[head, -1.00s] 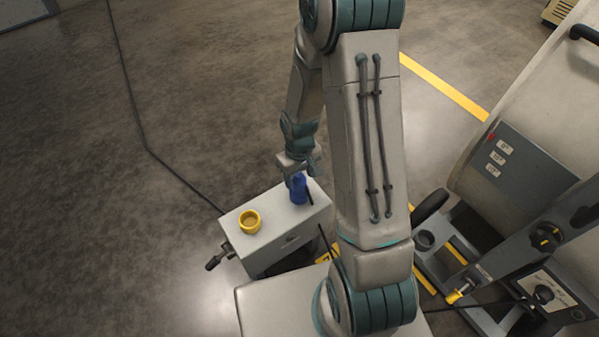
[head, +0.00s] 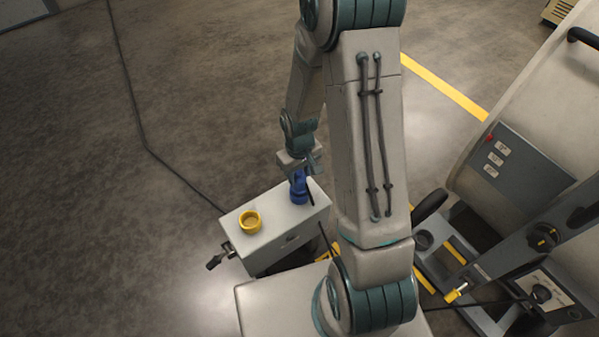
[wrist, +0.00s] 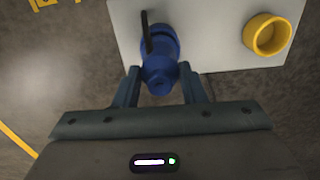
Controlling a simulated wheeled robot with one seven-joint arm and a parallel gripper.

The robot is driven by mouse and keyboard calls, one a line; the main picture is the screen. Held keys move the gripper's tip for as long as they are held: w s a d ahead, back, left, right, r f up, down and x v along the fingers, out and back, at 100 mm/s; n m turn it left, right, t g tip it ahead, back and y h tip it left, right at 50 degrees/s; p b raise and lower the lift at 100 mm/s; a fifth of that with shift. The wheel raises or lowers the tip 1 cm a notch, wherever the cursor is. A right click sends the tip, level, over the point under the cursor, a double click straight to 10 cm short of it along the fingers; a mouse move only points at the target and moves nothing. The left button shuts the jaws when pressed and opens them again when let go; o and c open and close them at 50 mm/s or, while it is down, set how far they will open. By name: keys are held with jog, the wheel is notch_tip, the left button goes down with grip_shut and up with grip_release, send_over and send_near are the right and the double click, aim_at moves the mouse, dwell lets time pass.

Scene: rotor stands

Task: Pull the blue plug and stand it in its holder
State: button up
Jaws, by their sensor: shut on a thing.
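The blue plug (head: 299,183) stands upright at the right end of the top of a pale grey box (head: 275,232). It also shows in the wrist view (wrist: 158,72), with a dark cable at its side. A blue collar (wrist: 164,36) shows around or just beneath it; I cannot tell whether plug and collar are apart. My gripper (wrist: 160,86) is shut on the plug, one finger on each side. In the head view my gripper (head: 297,166) is above the box. A yellow round cup (head: 250,222), likely the holder, is open and empty on the box's left part.
A black-handled lever (head: 215,261) sticks out of the box's left end. A dark cable (head: 180,178) runs over the floor to the box. A grey machine with a panel (head: 522,160) stands at right.

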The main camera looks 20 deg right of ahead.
jog(key=shift+r+p, duration=2.2)
jog(key=shift+r, duration=0.8)
jog(key=w+r+m+p, duration=0.25)
jog(key=w+r, duration=0.55)
jog(key=r, duration=0.5)
notch_tip(320, 180, up, 7)
jog(key=s+p, duration=0.1)
jog(key=p, duration=1.5)
jog(key=shift+s+f+m, duration=0.15)
jog(key=shift+s+m, duration=0.2)
jog(key=shift+s, duration=0.05)
jog(key=shift+d, duration=0.1)
